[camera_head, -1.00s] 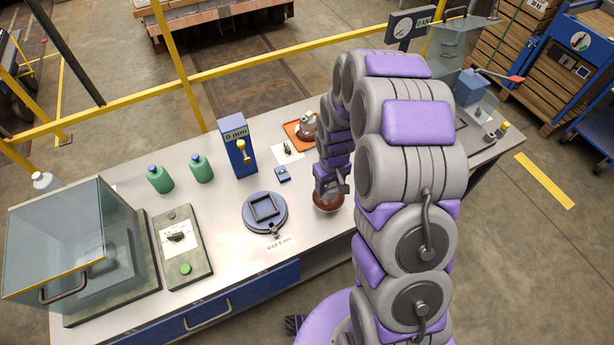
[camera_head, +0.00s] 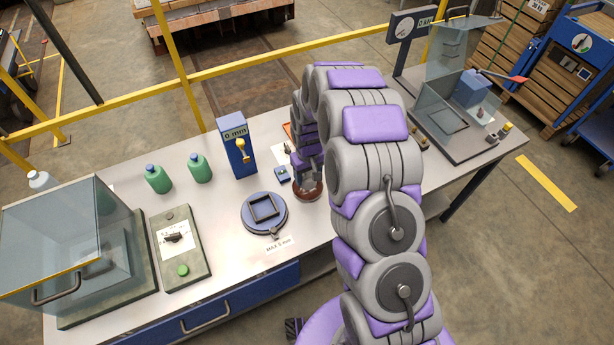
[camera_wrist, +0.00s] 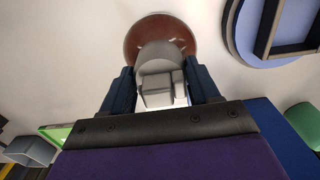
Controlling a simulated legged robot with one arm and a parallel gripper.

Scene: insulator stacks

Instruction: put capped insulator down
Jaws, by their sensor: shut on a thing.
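The capped insulator (camera_head: 308,190) is a brown disc with a grey metal cap, seen low over the bench in the head view, right of the round blue plate. In the wrist view the insulator (camera_wrist: 160,35) shows its brown disc at the top and its grey cap between my fingers. My gripper (camera_wrist: 160,88) is shut on the grey cap. In the head view my gripper (camera_head: 307,172) is partly hidden by my arm. I cannot tell whether the disc touches the bench.
The round blue plate (camera_head: 281,223) with a square frame stands close left of the insulator. A blue gauge marked 0 mm (camera_head: 236,147), green bottles (camera_head: 158,179) and a glass box (camera_head: 60,240) stand further left. A clear-walled station (camera_head: 455,130) is at the right. Bench front is clear.

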